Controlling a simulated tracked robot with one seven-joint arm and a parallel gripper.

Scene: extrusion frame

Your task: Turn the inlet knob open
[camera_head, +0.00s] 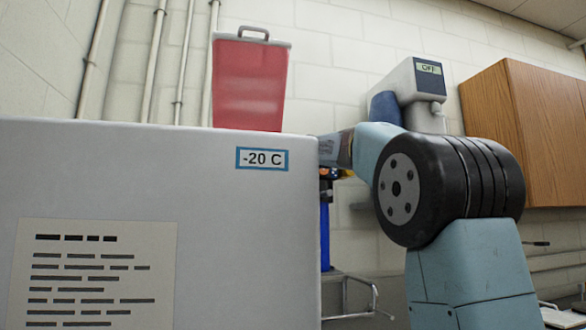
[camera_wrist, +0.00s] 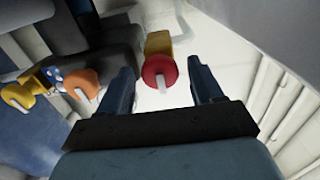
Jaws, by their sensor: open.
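A round red knob (camera_wrist: 159,71) with a pale bar across its face sits in front of a yellow block (camera_wrist: 158,44) in the wrist view. My gripper (camera_wrist: 165,77) is open, with one dark finger on each side of the red knob and gaps between. I cannot tell how far beyond the fingertips it is. An orange knob (camera_wrist: 81,83) with a similar pale bar is at the left, outside the fingers. No label shows which knob is the inlet. In the head view my gripper is hidden behind the white box and my arm.
A large white box (camera_head: 255,215) marked -20 C fills the left of the head view, with a red container (camera_head: 250,82) on top. A wooden cabinet (camera_head: 525,130) hangs at the right.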

